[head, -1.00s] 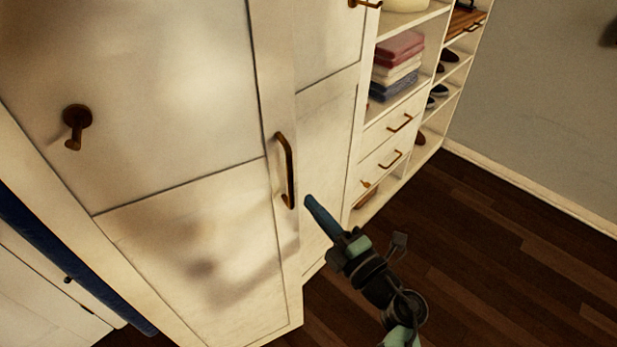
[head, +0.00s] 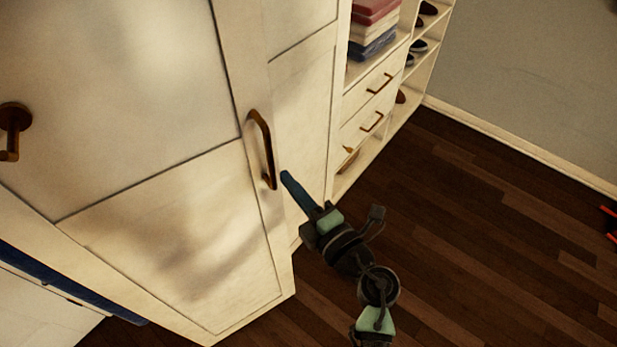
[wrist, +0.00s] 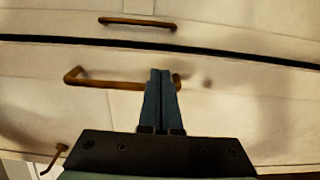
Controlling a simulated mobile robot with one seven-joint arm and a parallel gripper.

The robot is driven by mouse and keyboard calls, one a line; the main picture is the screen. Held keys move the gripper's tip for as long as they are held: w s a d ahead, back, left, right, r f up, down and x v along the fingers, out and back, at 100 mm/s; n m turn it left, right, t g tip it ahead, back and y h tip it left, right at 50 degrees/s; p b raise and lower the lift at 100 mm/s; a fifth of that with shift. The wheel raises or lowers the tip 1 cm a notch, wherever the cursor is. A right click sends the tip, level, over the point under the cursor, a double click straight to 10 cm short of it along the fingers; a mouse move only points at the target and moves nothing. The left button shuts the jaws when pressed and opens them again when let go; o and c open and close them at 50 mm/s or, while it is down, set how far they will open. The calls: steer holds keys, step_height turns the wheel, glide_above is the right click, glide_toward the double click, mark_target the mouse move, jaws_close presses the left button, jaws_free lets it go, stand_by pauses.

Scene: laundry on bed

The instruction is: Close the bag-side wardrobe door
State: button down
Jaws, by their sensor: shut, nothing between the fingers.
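A cream wardrobe door (head: 170,215) with a brass bar handle (head: 263,150) and a hook (head: 14,128) fills the left of the head view. A second cream panel (head: 303,110) shows behind its handle edge. In the wrist view a narrow dark gap runs between the hooked door (wrist: 40,110) and another panel (wrist: 230,35) with its own handle (wrist: 137,22). My gripper (head: 286,175) is shut and empty, just right of the hooked door's handle in the head view. In the wrist view its fingers (wrist: 161,75) overlap the handle's right part; contact cannot be told. No bag is visible.
Open shelves with folded cloths (head: 373,30), shoes (head: 417,47) and drawers (head: 372,118) stand beyond the doors. The dark wood floor (head: 480,220) on the right is largely clear. A red object (head: 611,225) shows at the right edge.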

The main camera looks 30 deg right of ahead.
mark_target(276, 167)
steer(key=shift+w+a, duration=0.15)
steer(key=shift+w, duration=2.4)
